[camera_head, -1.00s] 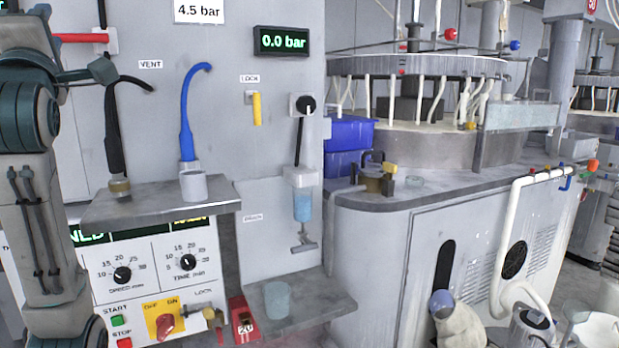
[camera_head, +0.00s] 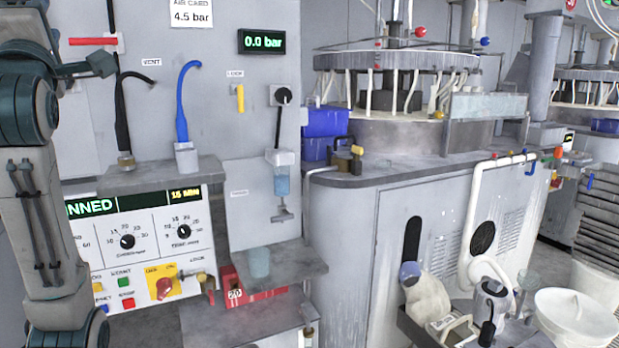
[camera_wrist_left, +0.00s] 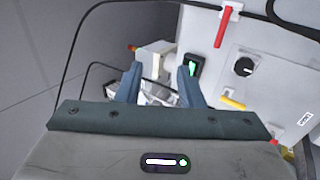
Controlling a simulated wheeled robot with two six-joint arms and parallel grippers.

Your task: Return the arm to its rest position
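My left arm comes down the left edge of the head view, with its dark wrist and gripper (camera_head: 92,66) near the wall panel's red lever. In the left wrist view the two blue-grey fingers of my left gripper (camera_wrist_left: 160,76) stand well apart. No object is held between them; a white box-like unit and other equipment show beyond the gap. My right arm and right gripper are in neither view.
The grey panel has a red lever (camera_head: 92,41), a blue hose (camera_head: 182,105), a yellow lever (camera_head: 240,98) and a shelf (camera_head: 150,177). Below is a control box with dials (camera_head: 150,240). A polishing machine (camera_head: 400,72), a bench and a white basin (camera_head: 577,318) stand to the right.

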